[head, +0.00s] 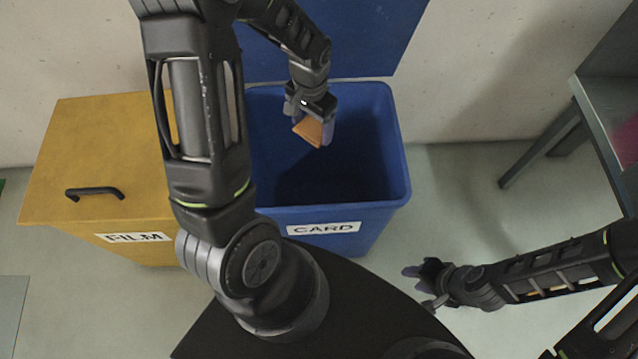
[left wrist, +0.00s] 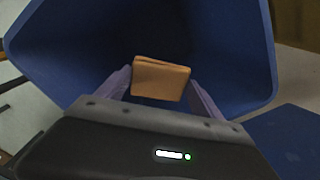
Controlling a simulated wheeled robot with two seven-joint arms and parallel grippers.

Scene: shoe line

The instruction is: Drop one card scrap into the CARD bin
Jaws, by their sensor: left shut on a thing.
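The card scrap (head: 308,130) is a small orange-brown folded piece. My left gripper (head: 314,132) is shut on it and holds it over the open mouth of the blue CARD bin (head: 323,228). In the left wrist view the scrap (left wrist: 160,79) sits between the two fingers of the left gripper (left wrist: 160,86), with the blue bin's walls (left wrist: 247,60) around and below it. The bin's inside is dark, and I cannot make out anything on its floor. My right gripper (head: 418,285) is low at the right of the head view, away from the bin, with its fingers apart and nothing between them.
A yellow FILM bin (head: 95,150) with a closed lid and black handle stands left of the CARD bin. The blue lid (head: 350,40) stands raised behind the CARD bin. A grey table (head: 590,120) is at the far right. The floor between is clear.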

